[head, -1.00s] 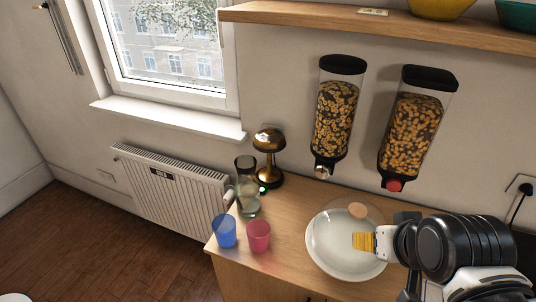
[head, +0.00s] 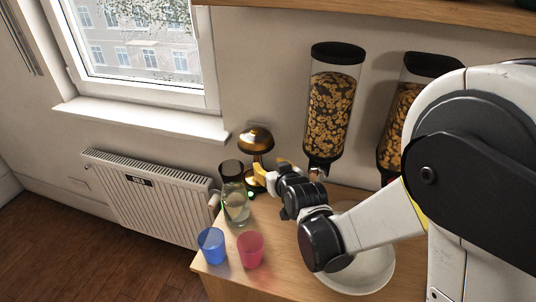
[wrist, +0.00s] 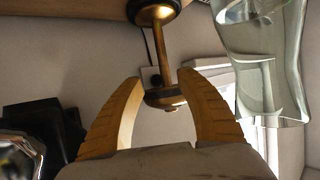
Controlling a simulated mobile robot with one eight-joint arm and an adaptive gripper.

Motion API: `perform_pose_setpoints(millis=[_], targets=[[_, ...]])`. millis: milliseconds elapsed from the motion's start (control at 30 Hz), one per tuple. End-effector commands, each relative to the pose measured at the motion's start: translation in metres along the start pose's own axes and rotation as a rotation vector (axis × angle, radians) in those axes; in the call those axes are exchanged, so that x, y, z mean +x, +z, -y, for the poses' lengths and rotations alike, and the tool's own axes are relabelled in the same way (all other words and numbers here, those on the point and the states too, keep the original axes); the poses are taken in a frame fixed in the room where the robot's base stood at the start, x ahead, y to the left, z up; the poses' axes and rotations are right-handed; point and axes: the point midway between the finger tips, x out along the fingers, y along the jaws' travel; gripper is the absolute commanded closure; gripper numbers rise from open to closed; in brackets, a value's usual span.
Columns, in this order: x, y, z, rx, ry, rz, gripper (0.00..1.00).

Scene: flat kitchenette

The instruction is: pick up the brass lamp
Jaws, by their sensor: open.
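The brass lamp (head: 256,140) stands upright at the back left corner of the counter, with a domed golden shade and a dark base. In the wrist view the lamp (wrist: 167,50) appears upside down, its base at the top and its stem running down to the shade between my fingers. My gripper (head: 272,169) is open, its yellow fingers close to the lamp on its right side. In the wrist view the open fingers of my gripper (wrist: 160,77) lie to either side of the shade, with gaps visible. Part of the lamp's lower body is hidden in the head view.
A glass carafe (head: 236,207) stands just left of and in front of the lamp. A blue cup (head: 211,245) and a pink cup (head: 250,249) stand near the front edge. A white bowl (head: 372,283) is partly hidden under my arm. Cereal dispensers (head: 331,105) hang behind.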

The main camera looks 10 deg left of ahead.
Motion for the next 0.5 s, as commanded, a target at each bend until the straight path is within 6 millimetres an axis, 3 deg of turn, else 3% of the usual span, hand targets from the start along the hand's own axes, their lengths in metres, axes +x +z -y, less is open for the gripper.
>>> perform_pose_setpoints(millis=[33,100,500], targets=[[0.008,0.011,0.005,-0.003,-0.007,-0.010,0.57],[0.013,0.014,0.009,-0.005,-0.012,-0.017,0.57],[0.064,0.012,0.010,-0.007,-0.013,-0.019,0.57]])
